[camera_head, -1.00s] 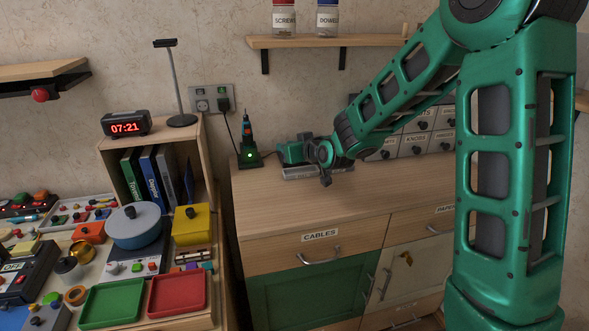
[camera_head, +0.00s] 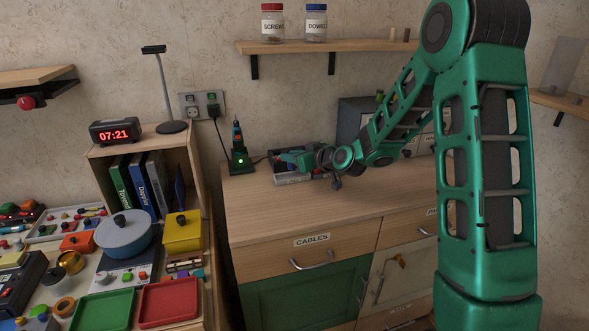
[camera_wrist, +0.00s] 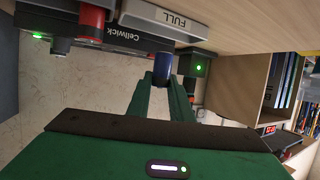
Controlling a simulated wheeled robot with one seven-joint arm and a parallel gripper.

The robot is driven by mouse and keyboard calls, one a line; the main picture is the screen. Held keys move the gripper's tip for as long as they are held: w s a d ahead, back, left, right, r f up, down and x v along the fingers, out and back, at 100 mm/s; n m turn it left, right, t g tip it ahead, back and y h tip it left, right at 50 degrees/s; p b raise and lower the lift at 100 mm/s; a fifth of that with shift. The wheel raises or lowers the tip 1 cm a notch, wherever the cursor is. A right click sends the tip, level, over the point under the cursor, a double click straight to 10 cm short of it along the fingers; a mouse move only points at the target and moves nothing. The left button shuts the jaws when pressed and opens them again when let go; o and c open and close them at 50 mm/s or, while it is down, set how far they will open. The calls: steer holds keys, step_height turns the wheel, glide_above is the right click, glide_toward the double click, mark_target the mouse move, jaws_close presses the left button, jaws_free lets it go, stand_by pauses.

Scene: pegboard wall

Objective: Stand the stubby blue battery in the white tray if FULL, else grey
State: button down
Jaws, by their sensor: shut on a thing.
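My gripper (camera_wrist: 163,82) is shut on the blue battery (camera_wrist: 162,65), whose end shows between the fingertips in the wrist view. The wrist picture is upside down, with the cabinet top above. A pale tray-like piece labelled FULL (camera_wrist: 165,19) lies just beyond the battery. A dark unit lettered Cellwick (camera_wrist: 125,37) is beside it, close to the battery; I cannot tell whether they touch. In the head view my gripper (camera_head: 291,160) is over the back of the cabinet top, where the arm partly covers these pieces. I cannot make out a separate grey tray.
A screwdriver stand (camera_head: 240,160) with a lit green lamp is just left of my gripper. The cabinet top's front (camera_head: 290,215) is clear. A shelf with jars (camera_head: 315,46) hangs above.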

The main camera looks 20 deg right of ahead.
mark_target(293, 168)
steer(key=shift+w+d+f, duration=0.1)
steer(key=shift+d+f, duration=0.05)
steer(key=shift+d, duration=0.05)
step_height(293, 168, down, 4)
steer(key=shift+f, duration=0.1)
steer(key=c, duration=1.6)
jaws_free()
steer(key=shift+s+d+r, duration=0.15)
steer(key=shift+s+r, duration=0.15)
steer(key=shift+s, duration=0.05)
steer(key=v, duration=1.1)
steer(key=shift+s, duration=0.1)
